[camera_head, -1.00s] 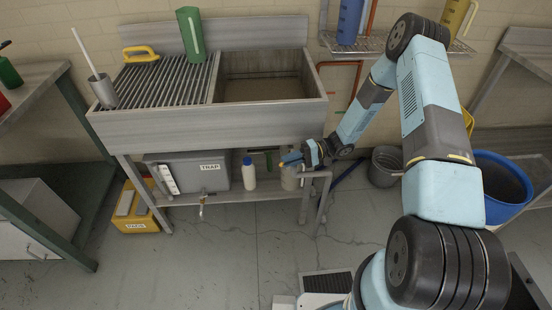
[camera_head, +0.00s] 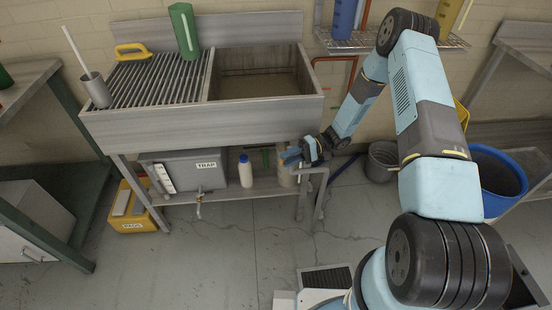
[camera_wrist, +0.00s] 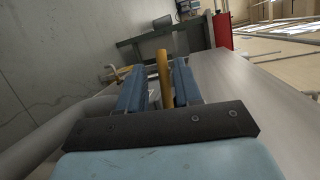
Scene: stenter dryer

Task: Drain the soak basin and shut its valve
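The soak basin (camera_head: 262,112) is the deep right part of a grey metal sink; its floor looks brownish, and I cannot tell how much water is in it. My gripper (camera_head: 286,156) is under the basin's front right, by the legs and a pale container (camera_head: 287,177). A small green part (camera_head: 265,158) shows left of it, but I cannot tell if it is the valve. In the wrist view my gripper (camera_wrist: 159,86) has its two blue fingers apart, with an upright yellow bar (camera_wrist: 163,72) showing between them. I cannot tell whether they touch it.
A grey box labelled TRAP (camera_head: 189,173) and a white bottle with a blue cap (camera_head: 245,171) stand on the lower shelf (camera_head: 233,190). A grey bucket (camera_head: 382,160) and a blue tub (camera_head: 497,180) stand to the right.

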